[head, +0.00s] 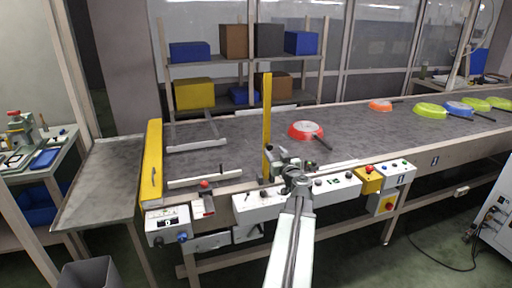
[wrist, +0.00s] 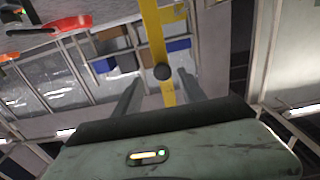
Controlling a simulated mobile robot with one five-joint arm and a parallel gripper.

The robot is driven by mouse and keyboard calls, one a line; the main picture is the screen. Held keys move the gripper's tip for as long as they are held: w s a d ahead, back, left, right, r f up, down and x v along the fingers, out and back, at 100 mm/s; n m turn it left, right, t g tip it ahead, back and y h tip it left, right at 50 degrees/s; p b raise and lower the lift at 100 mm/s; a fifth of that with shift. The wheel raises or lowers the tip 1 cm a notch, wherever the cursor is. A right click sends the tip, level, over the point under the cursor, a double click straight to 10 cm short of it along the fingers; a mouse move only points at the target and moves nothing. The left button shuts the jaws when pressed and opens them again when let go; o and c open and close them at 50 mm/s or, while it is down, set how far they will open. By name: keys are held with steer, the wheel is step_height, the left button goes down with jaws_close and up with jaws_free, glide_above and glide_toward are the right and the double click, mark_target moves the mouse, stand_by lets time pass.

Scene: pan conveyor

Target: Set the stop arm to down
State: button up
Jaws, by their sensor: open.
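The stop arm, a long yellow bar (head: 267,122), stands upright at the near edge of the conveyor. In the wrist view the yellow bar (wrist: 153,35) runs down from the top edge, with a round black knob (wrist: 162,72) on it. My gripper (head: 279,157) is at the near edge, just right of the bar's lower part. In the wrist view my gripper (wrist: 158,82) is open, and the knob appears between its two fingers. I cannot tell whether the fingers touch it. The bar's foot is partly hidden in the head view.
A red pan (head: 306,130) lies on the dark belt (head: 350,122) right of the bar; several other pans lie farther right. White control boxes (head: 258,201) line the near edge below my gripper. A yellow panel with a handle (head: 152,165) stands at left. Shelved boxes are behind.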

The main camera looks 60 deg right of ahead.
mark_target(268, 133)
steer(key=shift+s+d+r, duration=0.15)
steer(key=shift+s, duration=0.05)
steer(key=shift+w+d, duration=0.1)
steer(key=shift+w, duration=0.05)
steer(key=x, duration=0.8)
steer(key=shift+w+a, duration=0.2)
steer(key=shift+a, duration=0.25)
jaws_close()
stand_by(0.5)
